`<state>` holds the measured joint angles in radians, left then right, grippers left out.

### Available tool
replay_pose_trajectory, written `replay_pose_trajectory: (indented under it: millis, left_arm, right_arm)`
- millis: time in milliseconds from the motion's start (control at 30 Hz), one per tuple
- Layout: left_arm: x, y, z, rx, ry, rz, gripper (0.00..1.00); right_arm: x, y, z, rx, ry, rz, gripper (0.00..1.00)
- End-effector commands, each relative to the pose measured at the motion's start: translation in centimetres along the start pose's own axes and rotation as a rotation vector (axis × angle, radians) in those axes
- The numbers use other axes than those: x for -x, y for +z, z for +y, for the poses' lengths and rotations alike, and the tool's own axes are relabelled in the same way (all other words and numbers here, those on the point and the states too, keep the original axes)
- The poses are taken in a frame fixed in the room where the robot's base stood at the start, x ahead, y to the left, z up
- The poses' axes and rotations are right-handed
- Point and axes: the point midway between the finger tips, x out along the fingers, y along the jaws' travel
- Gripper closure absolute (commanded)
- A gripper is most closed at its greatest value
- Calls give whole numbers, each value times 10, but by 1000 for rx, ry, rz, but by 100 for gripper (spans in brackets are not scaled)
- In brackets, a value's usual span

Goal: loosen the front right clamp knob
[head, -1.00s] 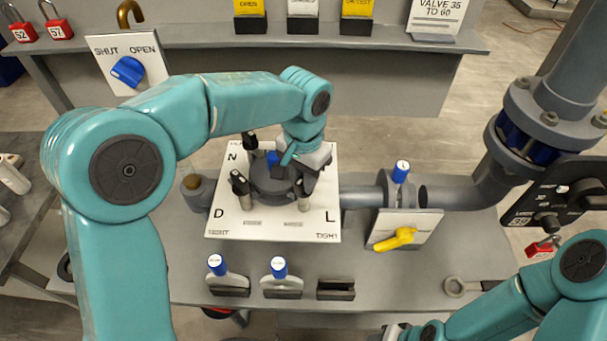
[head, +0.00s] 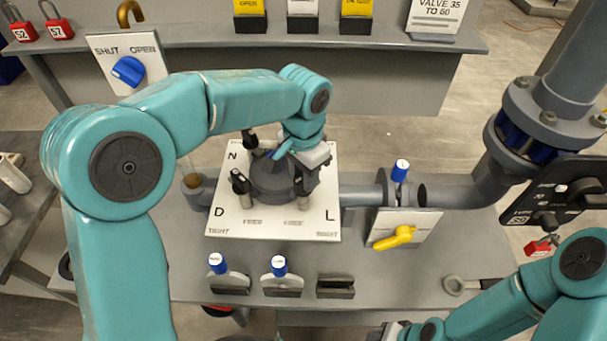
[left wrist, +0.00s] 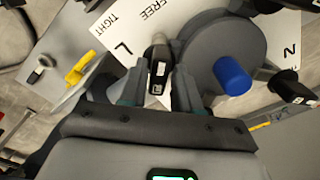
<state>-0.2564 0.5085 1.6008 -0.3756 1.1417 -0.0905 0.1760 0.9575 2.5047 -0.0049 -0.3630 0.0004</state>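The filter press is a round dark grey lid (head: 268,182) on a white plate (head: 225,222) lettered N, D and L. The front right clamp knob, near the L, is dark with a pale label in the left wrist view (left wrist: 157,65). My left gripper (head: 303,182) is down over that knob, which it mostly hides in the head view. In the left wrist view its fingers (left wrist: 158,92) stand on both sides of the knob and look open; contact is unclear. My right gripper (head: 392,331) is partly cut off at the bottom edge.
Other black knobs stand at the lid's front left (head: 240,181) and back left (head: 249,139). A blue cap (left wrist: 232,75) is on the lid. A yellow-handled valve (head: 394,237) is to the right. Blue-topped holders (head: 280,266) stand in front, with a wrench (head: 455,285) at right.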

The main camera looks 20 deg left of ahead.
Motion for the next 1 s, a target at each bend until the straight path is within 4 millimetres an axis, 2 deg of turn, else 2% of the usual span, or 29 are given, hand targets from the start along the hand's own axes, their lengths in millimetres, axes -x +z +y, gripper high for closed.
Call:
replay_pose_trajectory:
  millis: [333, 467, 567, 800, 1000]
  left_arm:
    - [0, 1, 1, 1, 3, -5, 55]
    - [14, 0, 1, 1, 2, -2, 55]
    - [35, 0, 1, 2, 2, 0, 55]
    - [101, 0, 1, 1, 2, 1, 55]
    - [144, 0, 1, 1, 2, 0, 55]
  right_arm:
    - [0, 0, 0, 0, 0, 0, 57]
    - [-2, 0, 1, 0, 0, 0, 57]
    - [-3, 0, 1, 0, 0, 0, 57]
    - [-2, 0, 1, 0, 0, 0, 57]
    - [2, 0, -1, 0, 0, 0, 57]
